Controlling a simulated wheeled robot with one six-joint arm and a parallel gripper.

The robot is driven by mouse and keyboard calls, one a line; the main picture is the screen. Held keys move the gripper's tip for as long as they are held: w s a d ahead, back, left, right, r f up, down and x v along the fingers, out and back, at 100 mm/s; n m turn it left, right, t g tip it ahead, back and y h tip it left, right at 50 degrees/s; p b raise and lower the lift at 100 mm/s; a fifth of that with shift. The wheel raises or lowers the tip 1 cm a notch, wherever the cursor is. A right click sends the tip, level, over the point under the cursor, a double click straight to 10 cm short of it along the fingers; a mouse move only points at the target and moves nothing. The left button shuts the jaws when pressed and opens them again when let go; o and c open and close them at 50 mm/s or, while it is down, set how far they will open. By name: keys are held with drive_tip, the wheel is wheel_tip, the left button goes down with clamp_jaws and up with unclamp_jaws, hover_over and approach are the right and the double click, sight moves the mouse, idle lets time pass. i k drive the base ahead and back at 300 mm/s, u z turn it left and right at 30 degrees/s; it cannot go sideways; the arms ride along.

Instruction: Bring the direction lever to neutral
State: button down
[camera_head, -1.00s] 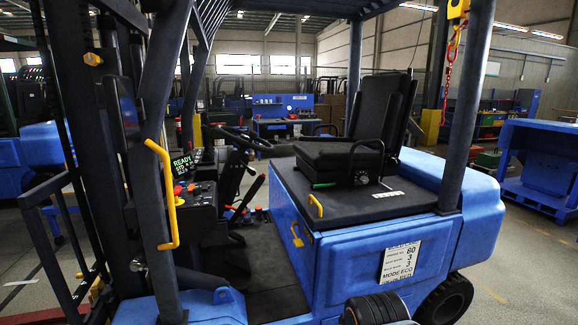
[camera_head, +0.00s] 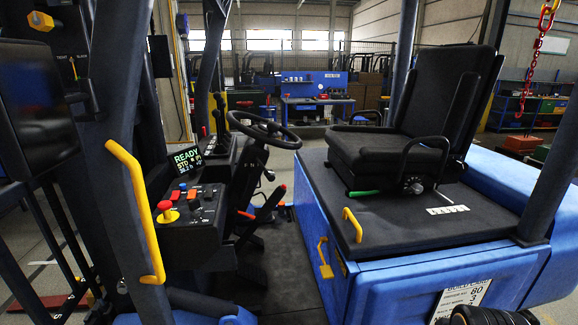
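I look into the open cab of a blue forklift. A black steering wheel (camera_head: 263,130) stands on a dark column (camera_head: 250,172) left of the seat. Small pale marks that look like letters show on the column below the wheel. A short lever with a pale knob (camera_head: 269,175) sticks out to the right there; it may be the direction lever, but its position is too small to read. Black levers (camera_head: 218,108) stand behind the console.
A console (camera_head: 190,225) carries a red mushroom button (camera_head: 165,206) and a lit READY display (camera_head: 187,160). A yellow grab handle (camera_head: 137,210) and dark post stand at the near left. The seat (camera_head: 400,150) and blue body (camera_head: 400,265) bound the right; the floor opening between is clear.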

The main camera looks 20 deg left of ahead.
sight(270, 175)
drive_tip(key=u, duration=0.5)
drive_tip(key=i, duration=0.85)
drive_tip(key=u, duration=0.65)
